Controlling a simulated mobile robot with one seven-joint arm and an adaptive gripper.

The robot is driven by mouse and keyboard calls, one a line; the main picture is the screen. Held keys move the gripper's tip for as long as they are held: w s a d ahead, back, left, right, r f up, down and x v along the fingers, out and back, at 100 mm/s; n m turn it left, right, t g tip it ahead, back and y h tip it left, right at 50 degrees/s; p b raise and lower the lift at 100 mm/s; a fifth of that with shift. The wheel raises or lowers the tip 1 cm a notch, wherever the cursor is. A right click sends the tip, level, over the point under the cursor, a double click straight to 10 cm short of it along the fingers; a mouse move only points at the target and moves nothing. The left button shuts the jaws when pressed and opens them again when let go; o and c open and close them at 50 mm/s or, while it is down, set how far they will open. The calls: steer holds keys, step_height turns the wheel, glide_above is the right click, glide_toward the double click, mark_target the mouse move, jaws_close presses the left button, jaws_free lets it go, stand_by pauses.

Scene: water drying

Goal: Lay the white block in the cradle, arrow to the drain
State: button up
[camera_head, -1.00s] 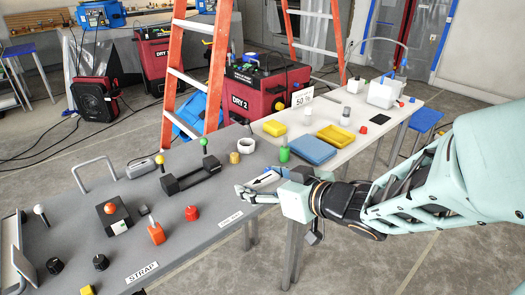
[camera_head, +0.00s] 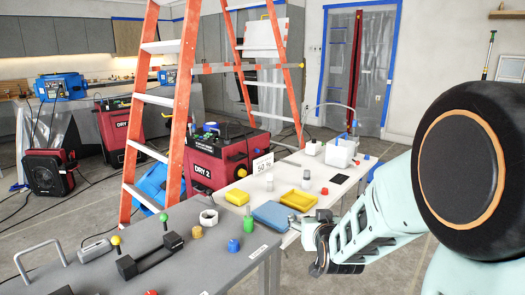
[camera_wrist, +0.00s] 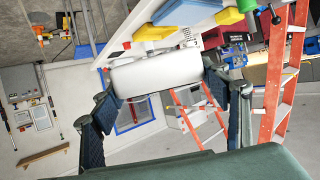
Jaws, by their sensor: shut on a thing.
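The white block (camera_wrist: 157,73) is held between the two dark fingers of my gripper (camera_wrist: 160,92) in the wrist view. No arrow shows on the face turned to the wrist camera. In the head view my arm reaches in from the right and its wrist is beside the white bench; the fingers and block cannot be made out there. The black cradle (camera_head: 150,259) lies on the grey table, well left of my wrist. It has a yellow-ball post (camera_head: 116,240) at its left end and a green-ball post (camera_head: 164,217) at its right. Nothing lies in it.
A tape roll (camera_head: 208,217), a tan cylinder (camera_head: 197,232), a blue knob (camera_head: 233,245) and a green piece (camera_head: 248,224) stand right of the cradle. A blue pad (camera_head: 272,215) and yellow tray (camera_head: 298,201) are on the white bench. An orange ladder (camera_head: 165,110) stands behind.

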step_height(320, 180, up, 17)
steer(key=p, duration=1.6)
steer(key=shift+a+f, duration=0.1)
steer(key=shift+a, duration=0.1)
